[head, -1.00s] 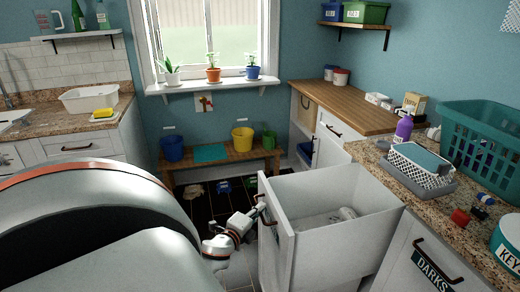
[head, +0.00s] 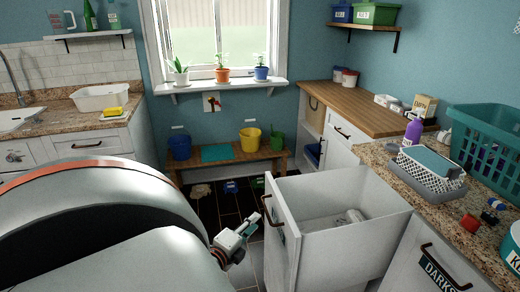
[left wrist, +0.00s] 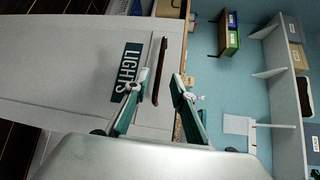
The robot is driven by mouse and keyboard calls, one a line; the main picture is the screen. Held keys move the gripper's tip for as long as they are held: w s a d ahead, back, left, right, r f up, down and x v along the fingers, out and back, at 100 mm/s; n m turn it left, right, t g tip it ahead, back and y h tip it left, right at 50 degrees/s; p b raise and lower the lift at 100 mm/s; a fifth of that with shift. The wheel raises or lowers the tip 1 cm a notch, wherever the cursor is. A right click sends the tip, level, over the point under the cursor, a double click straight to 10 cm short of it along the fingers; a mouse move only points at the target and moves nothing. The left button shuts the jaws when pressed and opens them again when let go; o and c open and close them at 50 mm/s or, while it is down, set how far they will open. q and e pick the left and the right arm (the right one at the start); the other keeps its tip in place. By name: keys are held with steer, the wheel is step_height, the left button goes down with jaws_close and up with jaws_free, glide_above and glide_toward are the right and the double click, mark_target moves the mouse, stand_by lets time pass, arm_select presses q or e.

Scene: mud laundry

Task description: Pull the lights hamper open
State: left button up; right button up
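The left wrist view shows the panel with the teal LIGHTS label (left wrist: 127,72) and the handle (left wrist: 159,70). My left gripper (head: 251,227) is just left of the front panel, apart from it. In the left wrist view its fingers (left wrist: 158,84) are spread and empty, with the handle showing beyond the gap between them. My right gripper is not in view.
The closed DARKS hamper (head: 425,265) is to the right, under the granite counter (head: 385,165) with a teal basket (head: 485,135). A wooden bench (head: 225,160) with buckets stands at the back.

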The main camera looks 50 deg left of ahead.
arm_select(q)
steer(key=shift+v, duration=1.3)
steer(key=s+d+f+n+g+h, duration=0.1)
steer(key=d+f+n+h, duration=0.2)
steer(key=d, duration=0.8)
steer(key=s+d+f+n+g+h, duration=0.1)
steer(key=d+f+n+h, duration=0.2)
steer(key=d+f, duration=0.5)
steer(key=s+d+f+n+g+h, duration=0.1)
steer(key=d+f+n+g+h, duration=0.1)
steer(key=d, duration=1.3)
step_height(320, 180, down, 4)
steer(key=n+h, duration=0.1)
steer(key=n, duration=0.1)
steer(key=shift+s+d+r+n, duration=0.15)
steer(key=shift+d+n, duration=0.05)
steer(key=shift+n, duration=0.1)
